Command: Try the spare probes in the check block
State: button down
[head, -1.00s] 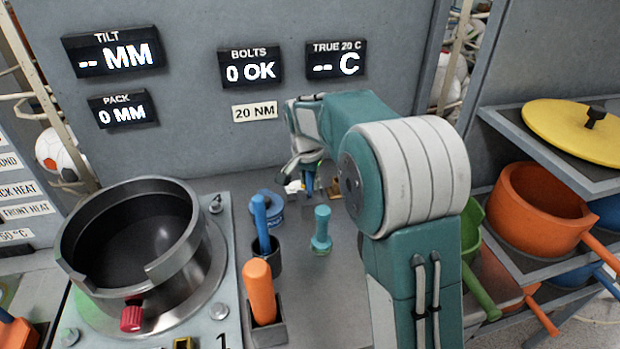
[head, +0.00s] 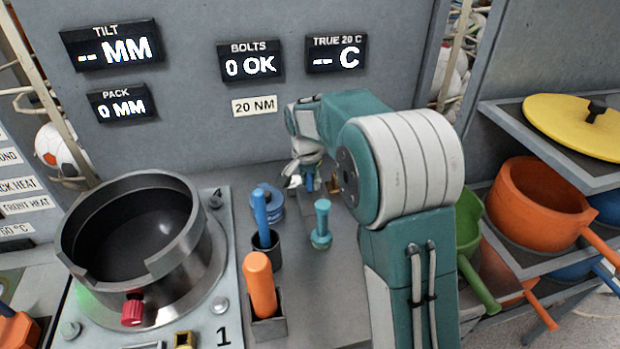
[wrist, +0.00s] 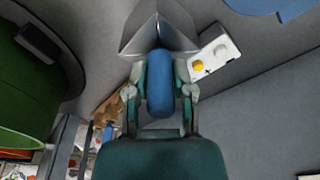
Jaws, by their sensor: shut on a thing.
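My gripper (head: 306,180) is low near the back wall, at the far end of the bench. In the wrist view its two fingers (wrist: 160,88) are shut on a blue probe handle (wrist: 159,85). The handle also shows small in the head view (head: 310,184). The TRUE 20 C display (head: 336,54) shows dashes.
A blue-handled tool (head: 261,212) in a dark cup, an orange handle (head: 261,285) in a holder, a teal tool (head: 321,224) and a blue tin (head: 268,203) stand left of my arm. A metal pot (head: 135,225) is further left. Shelved pans (head: 530,205) crowd the right.

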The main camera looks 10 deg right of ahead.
jog(key=shift+c, duration=2)
grip_release()
notch_tip(320, 180, up, 12)
jog(key=s+a, duration=0.1)
jog(key=shift+s+a+f, duration=0.15)
jog(key=shift+s+f, duration=0.05)
jog(key=s+r+n+t, duration=0.1)
jog(key=s+r+n, duration=0.1)
jog(key=s, duration=0.6)
jog(key=s+r+n+t, duration=0.1)
jog(key=s+r+n, duration=0.15)
jog(key=s, duration=0.45)
jog(key=s+f+n+t, duration=0.1)
jog(key=s+f+n, duration=0.1)
jog(key=s, duration=0.6)
jog(key=s+d+f+n+t+y, duration=0.1)
jog(key=s+f+n, duration=0.1)
jog(key=s, duration=0.6)
jog(key=shift+f, duration=0.5)
